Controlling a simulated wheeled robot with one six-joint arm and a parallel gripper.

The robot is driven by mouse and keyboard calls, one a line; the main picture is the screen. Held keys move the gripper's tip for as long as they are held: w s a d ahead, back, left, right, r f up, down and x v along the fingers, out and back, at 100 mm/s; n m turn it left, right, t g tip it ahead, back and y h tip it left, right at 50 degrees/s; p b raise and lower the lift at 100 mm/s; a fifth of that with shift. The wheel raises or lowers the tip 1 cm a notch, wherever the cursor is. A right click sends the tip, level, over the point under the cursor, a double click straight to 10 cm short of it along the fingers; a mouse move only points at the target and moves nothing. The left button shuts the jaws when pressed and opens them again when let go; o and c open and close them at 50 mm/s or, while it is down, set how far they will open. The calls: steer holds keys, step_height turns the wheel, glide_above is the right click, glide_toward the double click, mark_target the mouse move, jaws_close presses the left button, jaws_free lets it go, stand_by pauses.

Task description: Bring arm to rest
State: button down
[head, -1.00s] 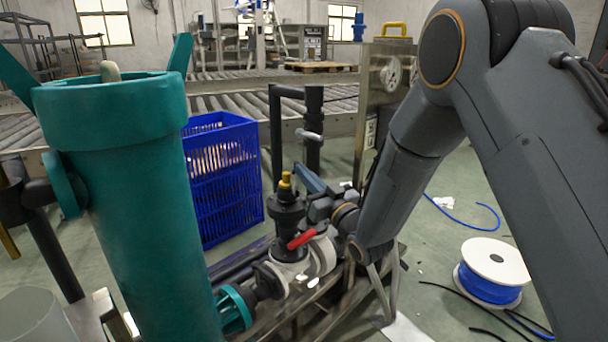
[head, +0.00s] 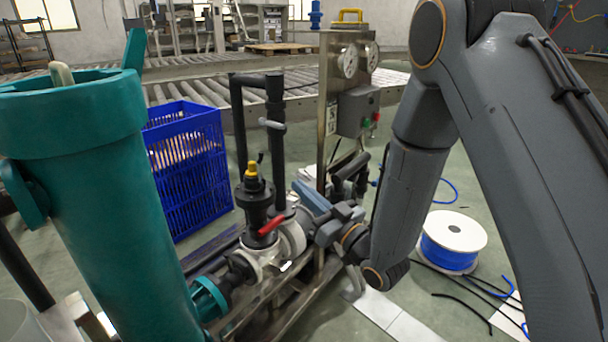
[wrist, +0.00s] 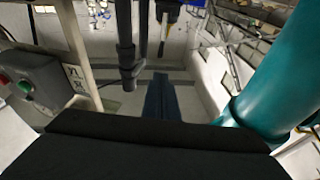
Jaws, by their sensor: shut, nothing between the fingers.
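My grey arm (head: 412,190) comes in from the right and bends down, then folds back up at its wrist. My gripper (head: 305,188) points up and away, just right of the black valve body with a red lever (head: 272,224) in the head view. Its slim blue fingers lie side by side in the wrist view (wrist: 160,95), shut with nothing between them. I cannot tell how far the gripper is from the valve and pipes behind it.
A large teal cylinder (head: 85,190) stands close at left; it also shows at right in the wrist view (wrist: 285,75). A blue crate (head: 190,180), a black pipe frame (head: 275,130), a control box (head: 358,112) and a blue cable spool (head: 450,245) stand around. Loose cables lie at right.

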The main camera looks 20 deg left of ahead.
steer(key=s+d+f+m+g+h, duration=0.2)
steer(key=s+d+f+g+h, duration=0.5)
steer(key=h, duration=0.5)
steer(key=s+d+r+m+g+h, duration=0.15)
steer(key=s+d, duration=0.25)
steer(key=s, duration=0.7)
steer(key=s+d+g+h, duration=0.3)
steer(key=s+d, duration=0.1)
steer(key=s, duration=0.6)
steer(key=d+r+m+p, duration=0.3)
steer(key=d+r+p, duration=0.7)
steer(key=r+p, duration=0.3)
steer(key=s+d+r+m+p, duration=0.1)
steer(key=d+r+m+p, duration=0.3)
steer(key=d+r+p, duration=0.7)
step_height(320, 180, up, 4)
steer(key=p, duration=0.4)
steer(key=shift+s+f+h, duration=0.2)
steer(key=shift+s+h, duration=0.05)
steer(key=shift+h, duration=0.1)
